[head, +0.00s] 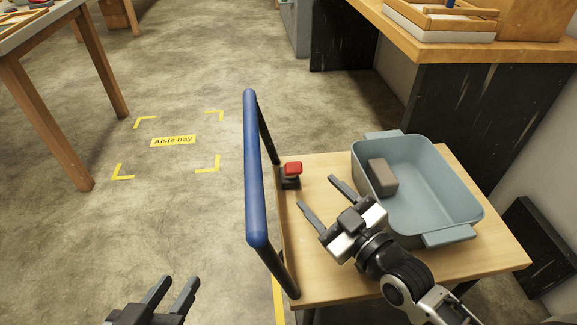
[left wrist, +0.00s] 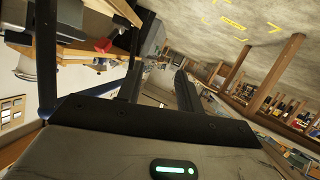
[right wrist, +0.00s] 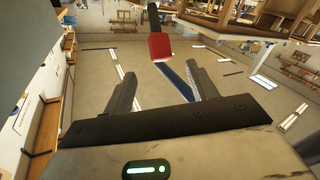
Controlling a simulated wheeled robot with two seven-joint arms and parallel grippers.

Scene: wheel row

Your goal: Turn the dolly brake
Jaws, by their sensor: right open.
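The dolly brake is a red knob (head: 292,168) on a black mount, standing at the deck edge beside the blue push handle (head: 254,170). My right gripper (head: 316,191) is open and empty above the deck, its fingers pointing toward the knob but apart from it. In the right wrist view the red knob (right wrist: 160,46) shows just beyond and between the open fingertips (right wrist: 163,68). My left gripper (head: 179,282) is open and empty at the bottom, left of the handle. The knob (left wrist: 103,45) also shows in the left wrist view, left of the fingers.
A blue-grey bin (head: 440,205) holding a grey-brown block (head: 382,177) sits on the wooden deck (head: 330,285), right of my right gripper. A marked aisle bay (head: 173,141) lies on clear floor left of the handle. A workbench (head: 420,48) stands behind.

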